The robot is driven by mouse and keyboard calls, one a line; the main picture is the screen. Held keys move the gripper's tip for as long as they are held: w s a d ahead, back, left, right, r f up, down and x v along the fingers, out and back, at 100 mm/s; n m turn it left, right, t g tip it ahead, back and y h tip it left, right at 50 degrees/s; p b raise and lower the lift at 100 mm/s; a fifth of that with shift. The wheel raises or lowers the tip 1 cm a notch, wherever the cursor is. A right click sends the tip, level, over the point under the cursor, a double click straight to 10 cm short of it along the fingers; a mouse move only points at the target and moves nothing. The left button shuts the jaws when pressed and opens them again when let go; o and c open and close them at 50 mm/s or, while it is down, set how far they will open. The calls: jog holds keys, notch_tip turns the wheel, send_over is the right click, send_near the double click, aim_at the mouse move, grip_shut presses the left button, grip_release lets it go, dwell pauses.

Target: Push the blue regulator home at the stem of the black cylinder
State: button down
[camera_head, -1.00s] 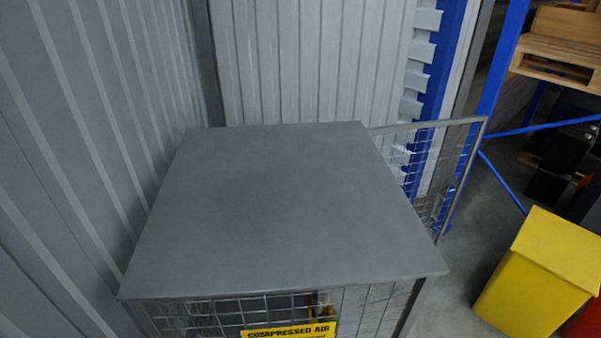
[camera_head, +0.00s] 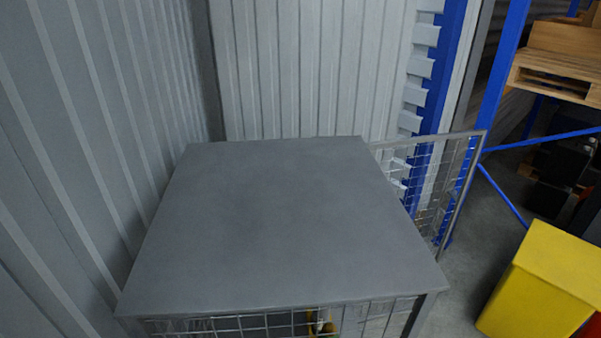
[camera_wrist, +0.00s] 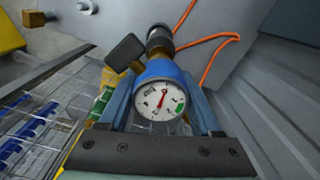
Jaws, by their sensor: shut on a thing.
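The blue regulator (camera_wrist: 160,72) shows in the wrist view, with a round white gauge (camera_wrist: 158,100) facing the camera. My gripper (camera_wrist: 160,88) is shut on it, one finger on each side. A black knob or lever (camera_wrist: 126,50) sticks out to its upper left. A dark round fitting (camera_wrist: 159,38) lies just beyond the regulator. I cannot tell whether it is part of the regulator or touches a stem. I cannot make out the black cylinder or its stem for certain. My gripper does not show in the head view.
A cage with a flat grey top (camera_head: 280,225) fills the head view's middle, its mesh door (camera_head: 440,185) open at right. A yellow bin (camera_head: 545,280) stands to the right. An orange hose (camera_wrist: 205,40) runs past the fitting. Wire mesh (camera_wrist: 50,120) lies left of my gripper.

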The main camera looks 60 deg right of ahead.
jog(key=shift+f, duration=0.25)
jog(key=shift+f+b, duration=0.6)
jog(key=shift+f, duration=0.15)
jog(key=shift+f, duration=0.95)
dwell(1.3)
grip_release()
